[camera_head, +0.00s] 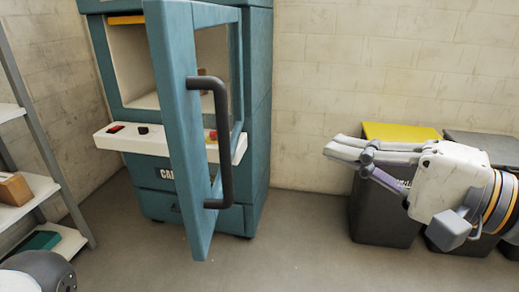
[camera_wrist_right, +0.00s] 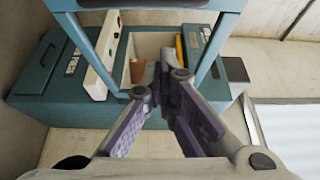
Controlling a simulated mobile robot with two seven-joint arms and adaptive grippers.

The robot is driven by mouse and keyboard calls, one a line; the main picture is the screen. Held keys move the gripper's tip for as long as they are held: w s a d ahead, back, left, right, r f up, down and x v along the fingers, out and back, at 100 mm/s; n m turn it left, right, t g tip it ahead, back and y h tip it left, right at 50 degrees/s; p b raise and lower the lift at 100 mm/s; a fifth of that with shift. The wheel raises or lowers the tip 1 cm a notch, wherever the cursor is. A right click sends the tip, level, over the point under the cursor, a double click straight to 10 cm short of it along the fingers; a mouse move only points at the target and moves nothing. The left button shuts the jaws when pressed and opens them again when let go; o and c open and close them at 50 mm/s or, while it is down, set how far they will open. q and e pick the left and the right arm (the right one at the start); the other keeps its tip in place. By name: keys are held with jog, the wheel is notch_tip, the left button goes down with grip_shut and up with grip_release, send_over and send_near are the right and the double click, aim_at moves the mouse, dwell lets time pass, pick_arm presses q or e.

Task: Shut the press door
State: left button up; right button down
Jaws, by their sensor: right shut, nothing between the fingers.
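The teal press (camera_head: 258,100) stands against the back wall, with a pale inside showing. Its door (camera_head: 172,110) is a teal frame that stands open and swung out toward me. A dark grey bar handle (camera_head: 225,145) runs down the door's right side. My right gripper (camera_head: 335,148) is to the right of the handle, with a clear gap between them. Its fingers are shut, empty and point left toward the door. In the right wrist view the right gripper (camera_wrist_right: 163,72) is in front of the press (camera_wrist_right: 50,75). My left gripper is not in view.
A white control ledge (camera_head: 145,138) with buttons juts from the press front. Dark bins, one with a yellow lid (camera_head: 400,131), stand behind my right gripper. A shelf rack (camera_head: 30,190) with a brown box (camera_head: 14,189) is at left. Bare floor (camera_head: 290,240) lies between press and bins.

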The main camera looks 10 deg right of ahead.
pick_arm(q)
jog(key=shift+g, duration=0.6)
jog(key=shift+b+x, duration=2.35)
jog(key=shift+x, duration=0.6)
pick_arm(e)
jog(key=s+a+x, duration=0.2)
jog(key=x, duration=1)
jog(key=shift+f, duration=0.2)
jog(key=shift+w+a, duration=0.1)
jog(key=shift+a, duration=0.05)
